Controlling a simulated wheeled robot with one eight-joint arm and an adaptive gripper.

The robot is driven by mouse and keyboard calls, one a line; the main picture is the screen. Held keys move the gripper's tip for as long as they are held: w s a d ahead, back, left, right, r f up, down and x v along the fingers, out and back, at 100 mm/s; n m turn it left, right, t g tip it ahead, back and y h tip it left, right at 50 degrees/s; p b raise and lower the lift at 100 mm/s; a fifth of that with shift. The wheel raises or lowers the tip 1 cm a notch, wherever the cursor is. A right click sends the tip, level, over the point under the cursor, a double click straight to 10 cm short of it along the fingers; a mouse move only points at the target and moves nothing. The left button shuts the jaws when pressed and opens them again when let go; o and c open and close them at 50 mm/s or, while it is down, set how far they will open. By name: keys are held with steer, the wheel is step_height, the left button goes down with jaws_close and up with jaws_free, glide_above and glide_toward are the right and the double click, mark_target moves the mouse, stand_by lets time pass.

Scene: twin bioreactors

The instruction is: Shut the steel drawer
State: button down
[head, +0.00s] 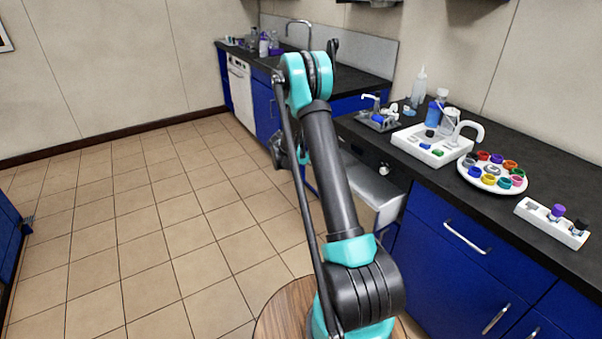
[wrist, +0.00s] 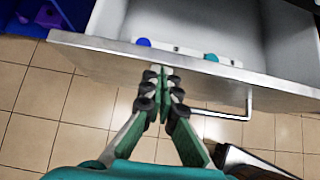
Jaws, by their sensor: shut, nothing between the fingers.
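The steel drawer (head: 372,188) stands pulled out below the dark counter in the head view, partly hidden behind my arm. In the wrist view I look down into the open steel drawer (wrist: 110,47), with its front edge crossing the picture. A bar handle (wrist: 222,116) sticks out from its front, right of my fingers. My gripper (wrist: 160,76) is shut and empty, its fingertips at the drawer's front edge; I cannot tell whether they touch. In the head view my arm hides most of the gripper.
A white strip with a blue cap (wrist: 143,42) and a teal cap (wrist: 211,57) lies inside the drawer. The counter (head: 470,185) holds a round tray (head: 522,186) of coloured caps and white racks. Open tiled floor (head: 150,220) lies to the left.

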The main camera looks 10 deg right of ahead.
steer(key=w+d, duration=0.2)
steer(key=d, duration=0.6)
steer(key=w+d, duration=0.3)
steer(key=d, duration=0.5)
steer(key=shift+w+d+r, duration=0.1)
steer(key=shift+w+d, duration=0.05)
steer(key=shift+d, duration=0.05)
steer(key=s+a+r, duration=0.3)
steer(key=a+r, duration=0.4)
steer(key=a, duration=0.4)
steer(key=shift+s, duration=0.35)
